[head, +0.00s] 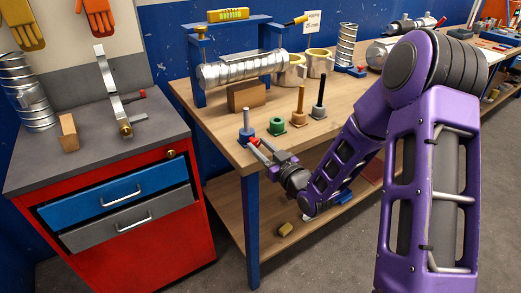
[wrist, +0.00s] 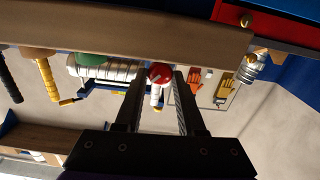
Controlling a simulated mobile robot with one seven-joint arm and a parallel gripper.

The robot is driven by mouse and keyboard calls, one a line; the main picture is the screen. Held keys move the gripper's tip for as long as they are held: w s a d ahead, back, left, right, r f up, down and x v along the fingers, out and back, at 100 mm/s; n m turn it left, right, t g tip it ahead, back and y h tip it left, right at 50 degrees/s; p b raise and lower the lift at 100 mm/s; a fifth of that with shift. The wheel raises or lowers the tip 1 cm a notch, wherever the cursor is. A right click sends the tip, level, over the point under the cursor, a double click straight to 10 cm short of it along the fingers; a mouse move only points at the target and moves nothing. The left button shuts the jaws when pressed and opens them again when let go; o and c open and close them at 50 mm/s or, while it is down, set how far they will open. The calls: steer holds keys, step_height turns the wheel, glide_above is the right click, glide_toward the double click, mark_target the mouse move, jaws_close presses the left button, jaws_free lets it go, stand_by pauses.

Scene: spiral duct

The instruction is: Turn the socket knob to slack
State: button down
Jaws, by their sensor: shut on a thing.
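The red socket knob (head: 254,141) is at the workbench's front edge, just below the blue socket (head: 247,134) with its upright grey peg. In the wrist view the round red knob (wrist: 160,73) sits between the tips of my two dark fingers. In the wrist view my gripper (wrist: 160,78) shows the bench upside down. The fingers partly hide the knob in the head view. I cannot read any marking of its turn.
A spiral duct (head: 243,70) lies behind on a blue stand. A red cabinet (head: 150,240) stands left. A lower shelf (head: 226,200) runs beneath my gripper.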

steer(key=shift+f+n+b, duration=0.15)
steer(key=shift+n+b, duration=0.7)
steer(key=shift+n, duration=1.65)
steer(key=c, duration=0.5)
jaws_free()
steer(key=shift+s, duration=0.1)
